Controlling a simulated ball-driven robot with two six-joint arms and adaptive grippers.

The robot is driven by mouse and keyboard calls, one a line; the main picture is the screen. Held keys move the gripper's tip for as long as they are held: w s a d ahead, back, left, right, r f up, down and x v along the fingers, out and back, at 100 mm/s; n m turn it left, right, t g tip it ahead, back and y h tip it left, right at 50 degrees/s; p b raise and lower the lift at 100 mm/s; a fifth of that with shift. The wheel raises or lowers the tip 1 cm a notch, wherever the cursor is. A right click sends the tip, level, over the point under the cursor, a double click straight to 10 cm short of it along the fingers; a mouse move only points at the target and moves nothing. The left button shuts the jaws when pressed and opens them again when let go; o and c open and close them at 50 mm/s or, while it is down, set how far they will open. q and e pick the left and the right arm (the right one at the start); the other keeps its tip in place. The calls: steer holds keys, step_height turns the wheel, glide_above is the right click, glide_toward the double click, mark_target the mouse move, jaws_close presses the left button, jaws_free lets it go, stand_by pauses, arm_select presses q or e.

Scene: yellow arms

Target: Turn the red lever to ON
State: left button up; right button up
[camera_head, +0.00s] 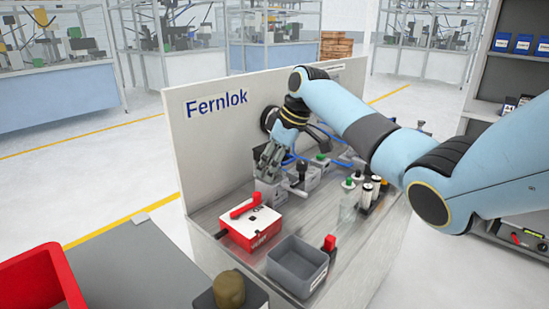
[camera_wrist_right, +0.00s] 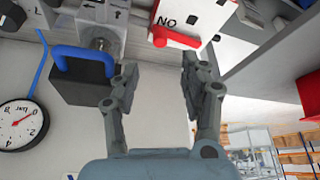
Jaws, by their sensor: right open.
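The red lever (camera_head: 244,208) lies across the top of a red-and-white box (camera_head: 252,228) on the metal bench, left of centre in the head view. In the right wrist view the lever (camera_wrist_right: 178,39) shows near the top, beside upside-down ON lettering on the white face (camera_wrist_right: 195,18). My right gripper (camera_head: 268,168) is open and empty, behind and above the box, apart from the lever. In the right wrist view its fingers (camera_wrist_right: 160,68) are spread, with the lever beyond the tips. My left gripper is not in view.
A grey bin (camera_head: 297,265) and a small red-topped part (camera_head: 329,243) are at the bench front. Valve fittings with blue hoses (camera_head: 318,170) stand behind, beside the Fernlok panel (camera_head: 215,130). A gauge (camera_wrist_right: 20,125) and a blue-handled dark block (camera_wrist_right: 82,75) are near the gripper.

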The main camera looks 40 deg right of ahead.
steer(key=v, duration=0.2)
steer(key=shift+s+d+r, duration=0.1)
steer(key=shift+r, duration=0.25)
